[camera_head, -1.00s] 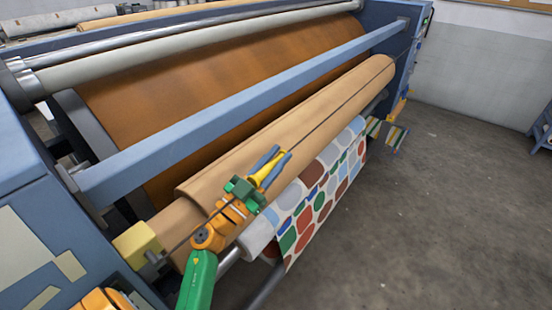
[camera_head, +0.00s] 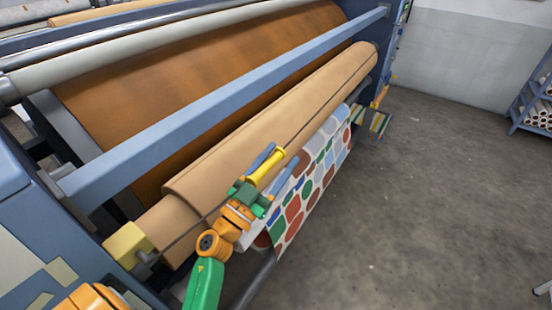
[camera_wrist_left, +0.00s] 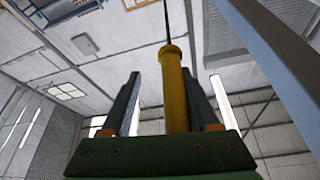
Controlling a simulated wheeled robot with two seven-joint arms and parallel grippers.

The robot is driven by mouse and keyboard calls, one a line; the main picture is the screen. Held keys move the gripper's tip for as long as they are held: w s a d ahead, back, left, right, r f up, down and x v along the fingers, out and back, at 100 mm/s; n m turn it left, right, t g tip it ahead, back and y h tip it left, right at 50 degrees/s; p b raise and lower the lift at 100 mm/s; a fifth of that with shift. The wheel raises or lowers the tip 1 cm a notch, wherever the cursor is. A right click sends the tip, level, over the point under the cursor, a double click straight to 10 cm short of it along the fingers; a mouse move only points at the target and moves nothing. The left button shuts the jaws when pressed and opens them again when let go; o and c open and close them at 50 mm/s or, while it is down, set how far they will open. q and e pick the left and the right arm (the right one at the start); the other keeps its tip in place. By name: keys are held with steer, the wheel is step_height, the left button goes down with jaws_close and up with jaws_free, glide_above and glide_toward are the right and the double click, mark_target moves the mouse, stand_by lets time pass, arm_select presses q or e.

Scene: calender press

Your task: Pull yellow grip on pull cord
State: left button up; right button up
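The yellow grip (camera_head: 265,168) sits on a thin dark pull cord (camera_head: 325,109), which runs taut along the front of the large tan roll. My left gripper (camera_head: 281,154) is around the grip, with one blue finger on each side. In the left wrist view the grip (camera_wrist_left: 175,90) stands between the two dark fingers (camera_wrist_left: 164,92). A clear gap shows between it and the left finger; it looks close to or overlaps the right finger, and contact cannot be told. The fingers are spread open. My right gripper is not in view.
The tan roll (camera_head: 270,115) and a blue crossbar (camera_head: 220,105) lie just behind the gripper. Patterned fabric (camera_head: 310,185) hangs beside and below it. A yellow block (camera_head: 128,243) is at the near end.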

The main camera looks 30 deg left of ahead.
arm_select(q)
steer(key=b+v, duration=0.2)
steer(key=v, duration=0.5)
steer(key=shift+b, duration=0.3)
steer(key=shift+s+a, duration=0.1)
steer(key=shift+s, duration=0.05)
steer(key=d+b+v, duration=0.1)
steer(key=b+v, duration=0.2)
steer(key=v, duration=0.5)
steer(key=shift+a, duration=0.4)
steer(key=shift+r, duration=0.1)
